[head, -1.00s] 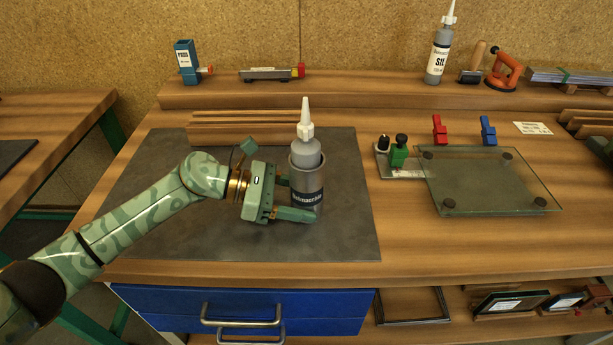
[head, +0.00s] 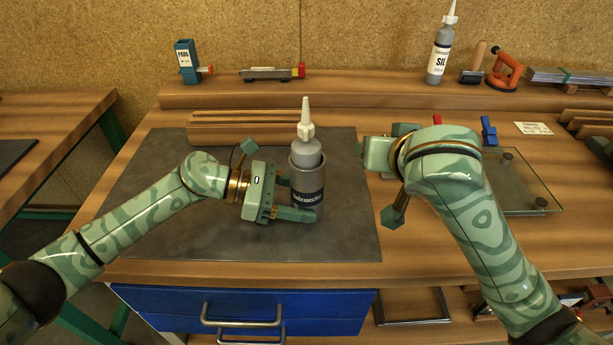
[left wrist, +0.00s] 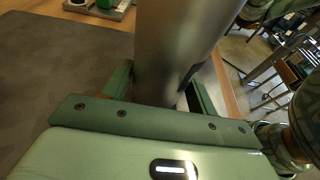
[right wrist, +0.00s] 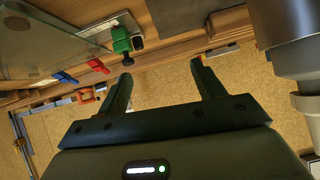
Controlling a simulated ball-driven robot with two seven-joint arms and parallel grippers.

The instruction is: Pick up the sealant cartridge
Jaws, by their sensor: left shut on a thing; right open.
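A grey cartridge (head: 305,150) with a white cone nozzle stands upright in a grey metal sleeve or cup (head: 306,182) with a dark label, over the dark mat. My left gripper (head: 300,200) is shut around the lower part of this metal cylinder, coming from its left. In the left wrist view the cylinder (left wrist: 180,50) rises upright between the fingers. I cannot tell whether its base touches the mat. My right gripper (head: 366,150) is open and empty, to the right of the cartridge; its spread fingers show in the right wrist view (right wrist: 162,82).
The glass plate (head: 535,190) is partly hidden behind my right arm. Wooden strips (head: 250,125) lie behind the cartridge.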

